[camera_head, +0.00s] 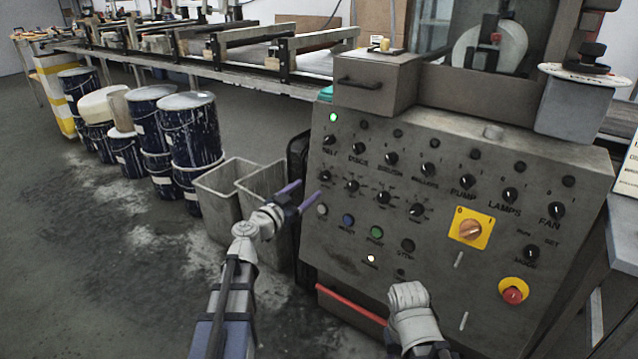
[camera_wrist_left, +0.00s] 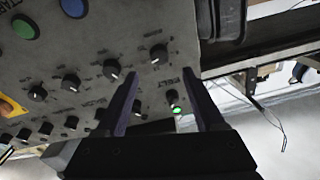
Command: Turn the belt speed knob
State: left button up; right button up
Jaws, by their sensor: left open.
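The grey control panel (camera_head: 450,215) carries two rows of black knobs. The knob labelled BELT (camera_head: 329,140) is at the left of the upper row, under a lit green lamp (camera_head: 333,117). Below it is the leftmost lower-row knob (camera_head: 325,177); its label is too small to read, so I cannot tell which one is belt speed. My left gripper (camera_head: 308,193) is open and empty at the panel's left edge. In the left wrist view its fingers (camera_wrist_left: 160,76) point toward that lower-row knob (camera_wrist_left: 158,54), apart from it. The BELT knob (camera_wrist_left: 172,97) shows between the fingers.
Blue and green buttons (camera_head: 377,233), an orange switch on a yellow plate (camera_head: 470,229) and a red stop button (camera_head: 513,292) are on the panel. Grey bins (camera_head: 225,185) and paint drums (camera_head: 190,135) stand left. My right arm is low in front of the panel.

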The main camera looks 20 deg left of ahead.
aim_at(323, 177)
pick_arm(q)
jog(key=x, duration=0.7)
jog(key=shift+w+d+f, duration=0.1)
jog(key=shift+w, duration=0.1)
grip_shut()
dwell(0.4)
